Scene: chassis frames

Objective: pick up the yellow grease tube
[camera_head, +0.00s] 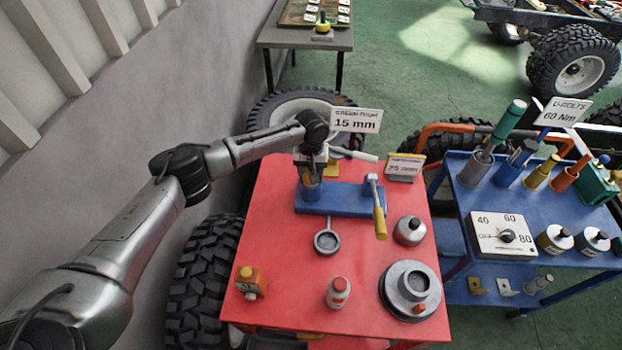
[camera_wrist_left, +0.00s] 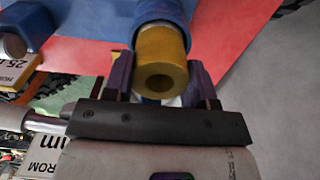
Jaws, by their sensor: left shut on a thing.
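The yellow grease tube (camera_wrist_left: 161,60) shows in the left wrist view as a yellow cylinder with a dark hole in its end. It sits in a blue round holder (camera_wrist_left: 160,12). My left gripper (camera_wrist_left: 160,82) has its two purple fingers on either side of the tube, shut on it. In the head view my left gripper (camera_head: 311,168) is over the blue holder at the left end of the blue tray (camera_head: 345,199), and it mostly hides the tube. My right gripper is not in view.
The tray stands on a red table (camera_head: 283,235). A yellow-handled tool (camera_head: 379,222) is at the tray's right end. A 15 mm sign (camera_head: 356,120) and a 25 mm sign (camera_head: 405,165) stand behind. A blue cart (camera_head: 540,215) with tools is at right.

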